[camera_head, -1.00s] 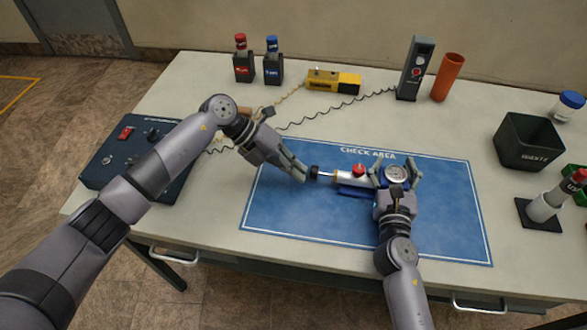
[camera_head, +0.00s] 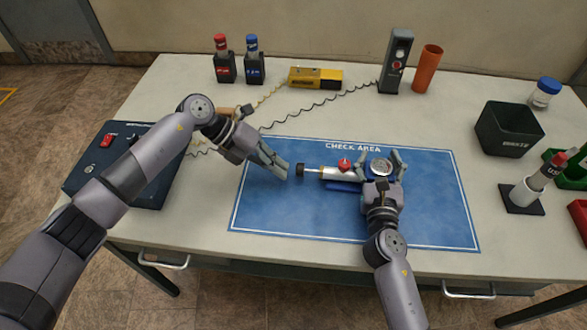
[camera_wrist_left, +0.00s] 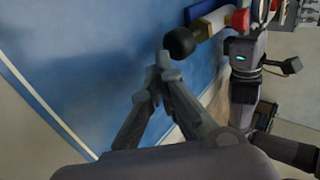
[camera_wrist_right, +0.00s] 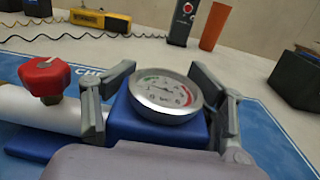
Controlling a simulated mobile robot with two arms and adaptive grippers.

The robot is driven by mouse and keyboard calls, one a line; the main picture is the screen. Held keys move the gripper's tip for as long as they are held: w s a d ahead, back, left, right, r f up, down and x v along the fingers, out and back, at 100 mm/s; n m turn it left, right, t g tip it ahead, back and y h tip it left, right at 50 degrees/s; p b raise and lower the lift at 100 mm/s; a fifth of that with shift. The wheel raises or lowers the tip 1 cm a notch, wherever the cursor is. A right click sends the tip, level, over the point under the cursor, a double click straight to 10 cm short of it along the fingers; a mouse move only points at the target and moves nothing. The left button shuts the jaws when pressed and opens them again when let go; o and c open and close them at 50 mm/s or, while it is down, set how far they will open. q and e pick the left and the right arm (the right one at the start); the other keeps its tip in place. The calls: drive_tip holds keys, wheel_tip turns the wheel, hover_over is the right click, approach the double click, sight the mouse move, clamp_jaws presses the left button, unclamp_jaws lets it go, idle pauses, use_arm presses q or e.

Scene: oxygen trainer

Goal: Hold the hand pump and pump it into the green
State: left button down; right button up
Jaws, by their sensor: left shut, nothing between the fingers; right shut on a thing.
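The hand pump has a white body (camera_head: 333,173), a red knob (camera_head: 345,163) on top, and a black handle (camera_head: 302,170) on a rod at its left end. It lies on the blue mat with the rod showing. My right gripper (camera_head: 381,160) is shut around the blue block (camera_wrist_right: 150,126) under the round gauge (camera_wrist_right: 166,92). The gauge has a green arc at left and a red arc; its needle is too small to read surely. My left gripper (camera_head: 284,172) is shut and empty, just left of the handle. In the left wrist view its fingertips (camera_wrist_left: 160,62) sit just beside the black handle (camera_wrist_left: 180,42), apparently apart.
The blue check mat (camera_head: 290,215) is clear in front. A dark control box (camera_head: 150,185) stands at left under my left arm. Bottles, a yellow device (camera_head: 315,77), a grey meter (camera_head: 396,60) and an orange tube (camera_head: 427,68) stand behind. A waste bin (camera_head: 508,130) stands at right.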

use_arm(q)
drive_tip(key=v, duration=0.9)
drive_tip(key=shift+r, duration=0.2)
idle(0.8)
drive_tip(key=a, duration=0.1)
drive_tip(key=w+a, duration=0.1)
drive_tip(key=a, duration=0.1)
drive_tip(key=shift+a, duration=0.35)
drive_tip(key=shift+d, duration=0.1)
drive_tip(key=x, duration=1)
drive_tip(key=shift+d, duration=0.1)
drive_tip(key=shift+s+d, duration=0.25)
drive_tip(key=shift+d, duration=0.9)
drive_tip(key=shift+s+d, duration=0.15)
drive_tip(key=shift+d, duration=0.55)
